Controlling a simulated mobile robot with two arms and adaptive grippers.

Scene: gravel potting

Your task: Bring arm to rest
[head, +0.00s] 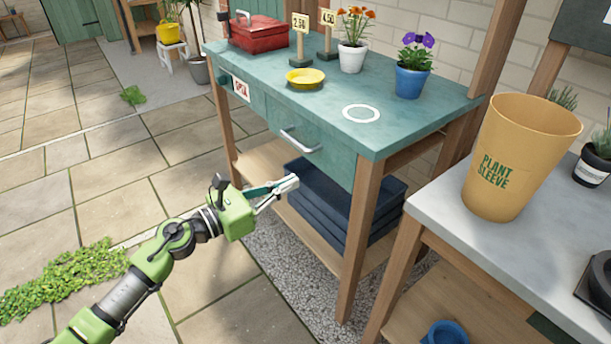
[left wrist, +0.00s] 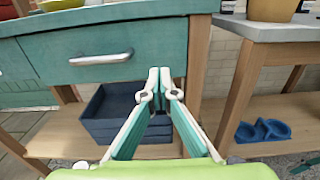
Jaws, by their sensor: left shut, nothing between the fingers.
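My left arm reaches in from the lower left of the head view. Its left gripper (head: 291,183) is shut and empty, in front of the green potting bench (head: 330,118). It hangs below the drawer handle (head: 301,140) and apart from it. In the left wrist view the fingertips of the left gripper (left wrist: 159,80) meet, with nothing between them. The drawer handle (left wrist: 100,59) shows there to the left of the fingers, and the drawer is closed. My right gripper is in neither view.
Dark blue crates (head: 335,205) sit on the bench's lower shelf. On top stand a red toolbox (head: 258,32), a yellow saucer (head: 305,79), an orange-flower pot (head: 352,57) and a blue pot (head: 410,82). A plant sleeve bin (head: 520,155) stands on the grey table (head: 455,210). Paving at left is open.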

